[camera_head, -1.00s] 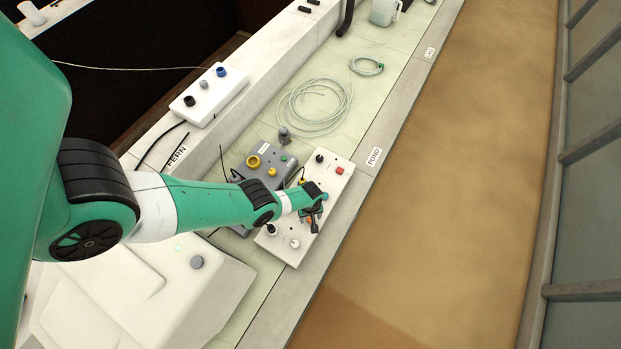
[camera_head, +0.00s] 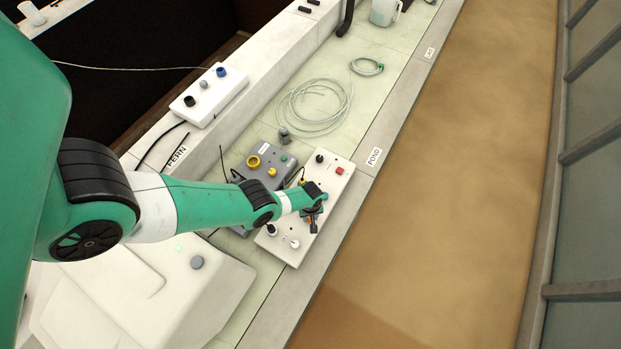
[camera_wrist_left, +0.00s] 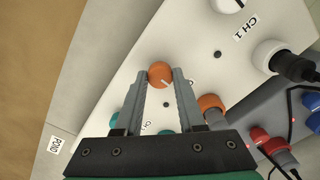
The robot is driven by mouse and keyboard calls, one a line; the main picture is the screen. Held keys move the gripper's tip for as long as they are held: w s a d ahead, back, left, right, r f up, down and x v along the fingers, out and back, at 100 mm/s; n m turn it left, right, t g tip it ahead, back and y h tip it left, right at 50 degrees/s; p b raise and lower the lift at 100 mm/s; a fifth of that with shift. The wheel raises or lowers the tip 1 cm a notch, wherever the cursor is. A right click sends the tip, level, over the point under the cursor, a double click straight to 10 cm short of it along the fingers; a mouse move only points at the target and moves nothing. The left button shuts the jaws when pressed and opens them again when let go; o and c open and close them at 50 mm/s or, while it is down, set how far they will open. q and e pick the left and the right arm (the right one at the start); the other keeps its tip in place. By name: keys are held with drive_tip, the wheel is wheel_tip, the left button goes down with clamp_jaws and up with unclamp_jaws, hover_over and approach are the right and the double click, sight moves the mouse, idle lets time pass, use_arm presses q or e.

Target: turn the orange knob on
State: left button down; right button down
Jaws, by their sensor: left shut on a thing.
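The orange knob (camera_wrist_left: 160,73) is round with a short pale pointer line. In the left wrist view it sits on a white panel (camera_wrist_left: 185,35), between the fingertips. My left gripper (camera_wrist_left: 161,78) is shut on it, one finger on each side. In the head view the left gripper (camera_head: 313,212) is over the middle of the white panel (camera_head: 334,183), and the wrist and fingers largely hide the knob. A second orange, rounded part (camera_wrist_left: 210,102) sits beside the right finger in the wrist view. My right gripper is not in view.
A grey box with a yellow ring knob (camera_head: 254,161) stands left of the white panel. A red square button (camera_head: 340,170) and a black knob (camera_head: 320,158) are at the panel's far end. A coiled hose (camera_head: 315,105) lies behind. A POND label (camera_head: 374,157) is on the ledge.

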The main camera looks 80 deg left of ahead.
use_arm(q)
drive_tip(key=m, duration=0.4)
drive_tip(key=shift+f, duration=0.1)
drive_tip(key=m, duration=0.4)
drive_tip(key=shift+m+b, duration=0.3)
drive_tip(key=shift+b, duration=0.05)
drive_tip(key=m, duration=0.4)
drive_tip(key=shift+m, duration=0.3)
drive_tip(key=m, duration=0.4)
drive_tip(key=shift+m, duration=0.3)
drive_tip(key=c, duration=0.5)
unclamp_jaws()
